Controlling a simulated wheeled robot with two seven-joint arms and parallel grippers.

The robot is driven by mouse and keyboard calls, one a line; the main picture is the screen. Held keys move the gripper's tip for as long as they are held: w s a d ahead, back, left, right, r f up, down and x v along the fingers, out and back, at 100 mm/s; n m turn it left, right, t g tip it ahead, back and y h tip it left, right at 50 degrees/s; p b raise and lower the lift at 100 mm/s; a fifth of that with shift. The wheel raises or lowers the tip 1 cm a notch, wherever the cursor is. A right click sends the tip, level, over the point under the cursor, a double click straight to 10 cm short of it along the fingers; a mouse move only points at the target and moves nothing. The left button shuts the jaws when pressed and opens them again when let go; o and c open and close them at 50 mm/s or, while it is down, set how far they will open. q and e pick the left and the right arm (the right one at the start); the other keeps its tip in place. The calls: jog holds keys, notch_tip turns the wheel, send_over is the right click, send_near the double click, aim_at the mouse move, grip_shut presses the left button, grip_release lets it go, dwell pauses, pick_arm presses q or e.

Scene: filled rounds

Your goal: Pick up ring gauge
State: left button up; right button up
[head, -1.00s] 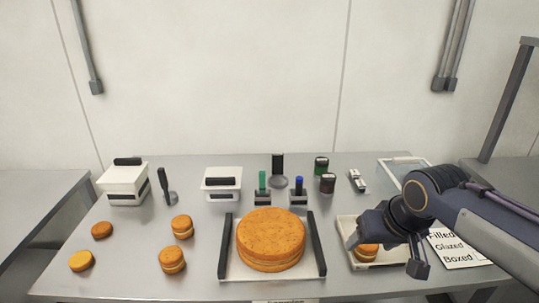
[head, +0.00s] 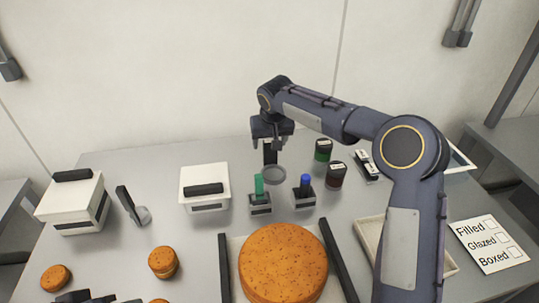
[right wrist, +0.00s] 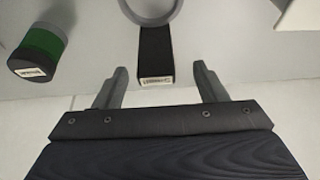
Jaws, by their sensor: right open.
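The ring gauge has a grey ring (head: 274,174) and a black upright-looking handle (head: 269,153) at the back middle of the table. My right gripper (head: 271,138) is open above and behind the handle in the head view. In the right wrist view the labelled black handle (right wrist: 155,55) points between the two spread fingers (right wrist: 160,70), with clear space on both sides and no visible contact. The ring (right wrist: 150,12) is cut by the top edge there. Dark parts at the bottom left (head: 85,297) look like my left gripper, mostly out of frame.
Green (head: 259,186) and blue (head: 305,184) handled tools stand in dark-and-grey holders just in front of the gauge. Two dark jars (head: 336,175) (head: 323,150) stand to its right. A white box (head: 204,183) is left. A large round cake (head: 283,262) lies in front.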

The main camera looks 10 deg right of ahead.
aim_at(270, 157)
jog(key=x, duration=0.3)
jog(key=p+x, duration=0.1)
jog(key=x, duration=0.1)
jog(key=shift+s+d, duration=0.1)
jog(key=shift+d, duration=0.15)
jog(key=c, duration=1.1)
